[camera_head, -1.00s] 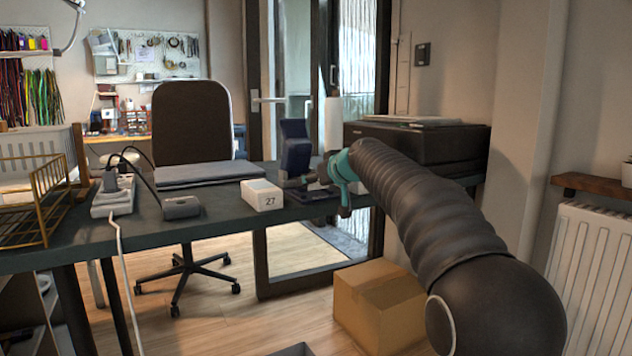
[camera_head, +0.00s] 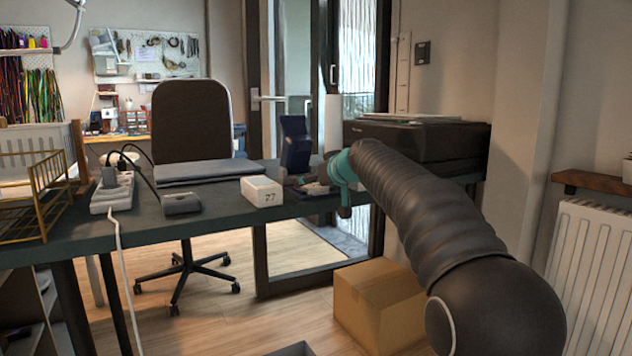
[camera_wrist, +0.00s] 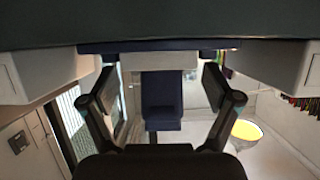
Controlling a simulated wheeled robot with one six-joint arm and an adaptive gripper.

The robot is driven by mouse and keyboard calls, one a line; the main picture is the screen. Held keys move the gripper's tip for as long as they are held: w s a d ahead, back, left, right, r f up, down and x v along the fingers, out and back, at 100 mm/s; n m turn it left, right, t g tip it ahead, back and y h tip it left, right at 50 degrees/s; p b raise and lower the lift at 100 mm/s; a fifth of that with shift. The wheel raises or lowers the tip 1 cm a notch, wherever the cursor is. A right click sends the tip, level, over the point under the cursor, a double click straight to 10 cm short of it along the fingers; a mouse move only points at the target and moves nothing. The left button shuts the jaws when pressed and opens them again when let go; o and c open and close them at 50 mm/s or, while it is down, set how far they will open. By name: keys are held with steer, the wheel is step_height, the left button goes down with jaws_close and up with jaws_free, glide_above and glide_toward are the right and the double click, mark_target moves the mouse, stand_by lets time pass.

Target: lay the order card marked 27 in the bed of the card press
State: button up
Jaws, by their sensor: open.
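A white block-like piece (camera_head: 262,192) with "27" on its front stands on the dark table, left of the card press. The press (camera_head: 295,145) has a dark blue upright and a low dark base. My gripper (camera_head: 314,187) is low over or beside that base; exact contact is unclear. In the wrist view my gripper (camera_wrist: 160,78) is open, its fingers either side of a pale flat piece and the blue upright (camera_wrist: 162,105). I cannot tell whether the pale piece (camera_wrist: 168,62) is part of the press. No separate card can be made out.
A power strip (camera_head: 112,193), a small grey device (camera_head: 181,205) and a gold wire rack (camera_head: 38,198) are on the left of the table. A closed laptop-like slab (camera_head: 207,172) lies behind. A black printer-like box (camera_head: 420,146) stands at right.

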steer(key=shift+r+p, duration=0.65)
steer(key=b+v, duration=0.1)
steer(key=v, duration=1.1)
steer(key=shift+s+f, duration=0.1)
steer(key=s+d+f+m+g+h, duration=0.2)
steer(key=s+d+f, duration=0.3)
steer(key=s+f, duration=0.5)
steer(key=s+d+f+m+g+h, duration=0.1)
steer(key=s+d+f, duration=0.5)
steer(key=s, duration=1.1)
steer(key=s+d+f+m+g+h, duration=0.2)
steer(key=s+d+f+m+h, duration=0.1)
steer(key=s+f, duration=1)
steer(key=d+f+h, duration=0.1)
steer(key=d, duration=0.1)
steer(key=shift+s+d+m+g+h, duration=0.2)
steer(key=shift+d+m+g+h, duration=0.1)
steer(key=shift+m, duration=0.1)
